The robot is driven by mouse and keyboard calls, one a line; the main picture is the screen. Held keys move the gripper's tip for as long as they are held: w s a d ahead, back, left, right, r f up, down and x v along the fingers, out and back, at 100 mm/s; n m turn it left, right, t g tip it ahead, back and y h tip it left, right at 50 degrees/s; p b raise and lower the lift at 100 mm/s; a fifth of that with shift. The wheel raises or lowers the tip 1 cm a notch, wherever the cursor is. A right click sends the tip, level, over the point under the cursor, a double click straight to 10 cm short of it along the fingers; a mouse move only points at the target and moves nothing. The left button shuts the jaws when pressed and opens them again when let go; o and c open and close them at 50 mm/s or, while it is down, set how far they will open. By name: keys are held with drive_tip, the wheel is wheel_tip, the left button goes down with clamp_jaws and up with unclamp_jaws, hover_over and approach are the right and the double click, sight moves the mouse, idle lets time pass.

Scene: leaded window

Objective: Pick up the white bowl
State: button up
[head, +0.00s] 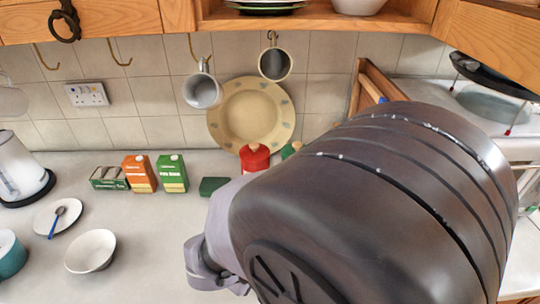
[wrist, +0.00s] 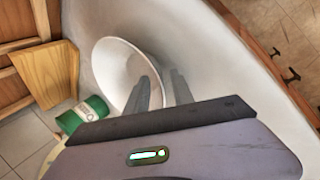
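A white bowl (wrist: 118,62) fills the upper left middle of the wrist view, its open side facing the camera. It stands on the pale counter. My gripper (wrist: 160,78) has two dark fingers apart: one overlaps the bowl's inside, the other shows to the right, outside the rim. The bowl's right rim lies between them; whether they touch it I cannot tell. In the head view my arm hides the gripper and that part of the counter. Another white bowl (head: 90,254) stands at the left of the counter, and one (head: 358,4) is on the shelf.
A green can (wrist: 76,118) and a wooden board (wrist: 48,75) are close to the bowl in the wrist view. A saucer with a spoon (head: 45,218), kettle (head: 22,170) and small cartons (head: 172,173) stand on the left. Mugs (head: 203,92) hang above. The counter's middle left is clear.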

drive_tip(key=shift+r, duration=0.15)
clamp_jaws()
idle(1.2)
